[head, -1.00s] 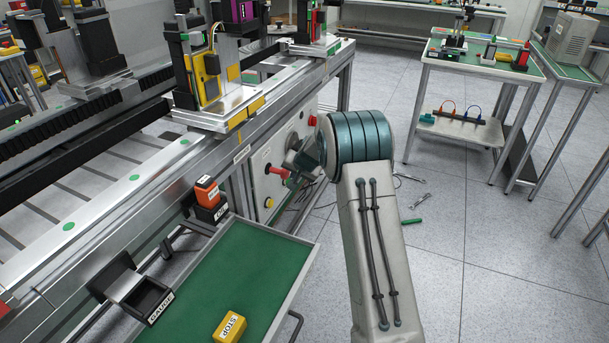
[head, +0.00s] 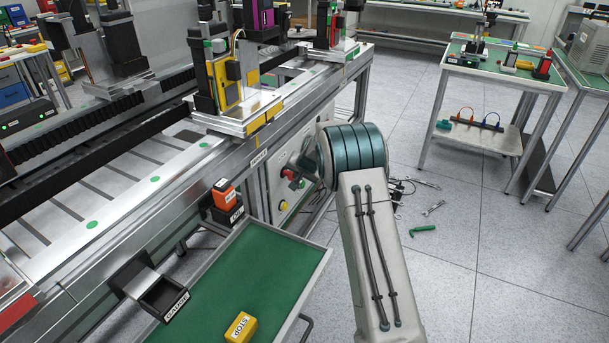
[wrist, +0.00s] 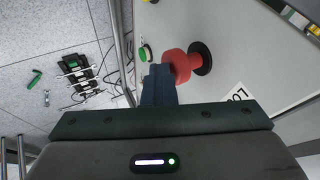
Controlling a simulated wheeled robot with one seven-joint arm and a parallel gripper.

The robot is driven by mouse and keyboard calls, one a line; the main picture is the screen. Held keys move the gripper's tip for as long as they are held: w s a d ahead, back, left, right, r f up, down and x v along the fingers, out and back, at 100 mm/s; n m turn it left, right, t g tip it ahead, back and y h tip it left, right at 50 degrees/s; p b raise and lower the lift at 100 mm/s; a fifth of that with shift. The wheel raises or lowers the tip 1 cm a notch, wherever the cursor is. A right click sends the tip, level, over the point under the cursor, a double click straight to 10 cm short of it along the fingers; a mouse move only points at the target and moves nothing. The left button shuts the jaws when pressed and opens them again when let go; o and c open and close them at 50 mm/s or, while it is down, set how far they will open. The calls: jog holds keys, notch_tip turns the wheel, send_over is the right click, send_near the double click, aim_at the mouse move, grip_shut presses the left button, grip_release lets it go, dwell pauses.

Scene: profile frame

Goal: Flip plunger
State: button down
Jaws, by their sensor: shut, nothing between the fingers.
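A red plunger-like knob (wrist: 177,65) with a black round base sticks out from a pale panel (wrist: 235,35) in the wrist view. Its red end also shows in the head view (head: 288,173), beside my arm's teal joint. My gripper (wrist: 158,70) is shut and empty. Its dark fingertips are at the left side of the red knob in the picture, overlapping its edge; I cannot tell whether they touch it. In the head view my arm largely hides the gripper.
A green button (wrist: 144,53) is on the panel left of the knob. A green-topped cart (head: 262,270) with a yellow STOP block (head: 240,327) stands front left. Tools and cables lie on the floor, including a green tool (head: 423,229). Open floor lies to the right.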

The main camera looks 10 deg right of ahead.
jog(key=s+d+r+b, duration=0.2)
jog(key=s+d+r, duration=0.2)
jog(key=s+r, duration=0.4)
jog(key=shift+d, duration=0.4)
jog(key=shift+s, duration=0.1)
jog(key=s+a+r+n+g+p, duration=0.15)
jog(key=s+r+p, duration=0.45)
jog(key=s+r, duration=0.7)
jog(key=s+a+r+n+g+p, duration=0.1)
jog(key=s+r+n+g+p, duration=0.15)
jog(key=s+r+p, duration=0.95)
jog(key=s+d+f+n+h+b, duration=0.1)
jog(key=s+f+h+b, duration=0.1)
jog(key=s, duration=1.5)
jog(key=shift+d+n, duration=0.4)
